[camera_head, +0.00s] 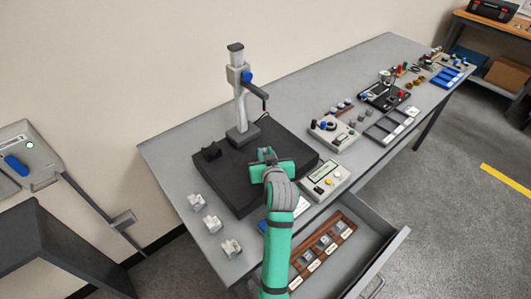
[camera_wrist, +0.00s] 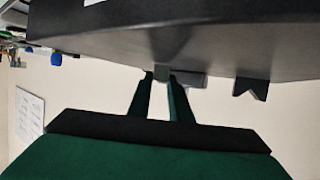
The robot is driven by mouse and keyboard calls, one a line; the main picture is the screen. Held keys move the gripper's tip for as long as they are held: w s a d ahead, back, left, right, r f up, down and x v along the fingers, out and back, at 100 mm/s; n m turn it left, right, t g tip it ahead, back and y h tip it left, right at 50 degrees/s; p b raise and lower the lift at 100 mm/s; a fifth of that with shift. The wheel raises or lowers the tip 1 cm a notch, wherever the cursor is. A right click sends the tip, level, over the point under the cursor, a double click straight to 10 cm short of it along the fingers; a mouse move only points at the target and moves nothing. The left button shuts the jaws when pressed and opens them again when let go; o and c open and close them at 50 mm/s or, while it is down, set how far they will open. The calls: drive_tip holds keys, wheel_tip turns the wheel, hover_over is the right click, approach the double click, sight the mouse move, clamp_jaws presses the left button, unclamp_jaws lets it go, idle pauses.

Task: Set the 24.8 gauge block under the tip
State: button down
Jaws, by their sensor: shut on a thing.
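My gripper (camera_head: 268,158) is over the dark surface plate (camera_head: 235,195), in front of the gauge stand (camera_head: 240,95). In the wrist view my gripper (camera_wrist: 163,78) is shut on a small grey block (camera_wrist: 162,73) between its fingertips. I cannot read the block's size. In the head view the block is hidden by my gripper. The stand has a grey column and a dark side arm (camera_head: 256,91), which ends above the plate, behind my gripper. The tip itself is too small to make out. I cannot tell whether the block touches the plate.
An open drawer (camera_head: 372,262) with a wooden, labelled block tray (camera_head: 348,217) is at the front right. A dark V-block (camera_head: 211,152) stands on the plate's left. A display box (camera_head: 325,182) is right of my gripper. Several small grey fixtures (camera_head: 197,202) line the left edge.

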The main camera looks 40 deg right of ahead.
drive_tip(key=shift+f, duration=0.25)
drive_tip(key=c, duration=1.5)
unclamp_jaws()
drive_tip(key=shift+c, duration=0.2)
drive_tip(key=v, duration=1)
drive_tip(key=shift+s+a+r, duration=0.1)
drive_tip(key=shift+s+r, duration=0.05)
drive_tip(key=shift+s, duration=0.25)
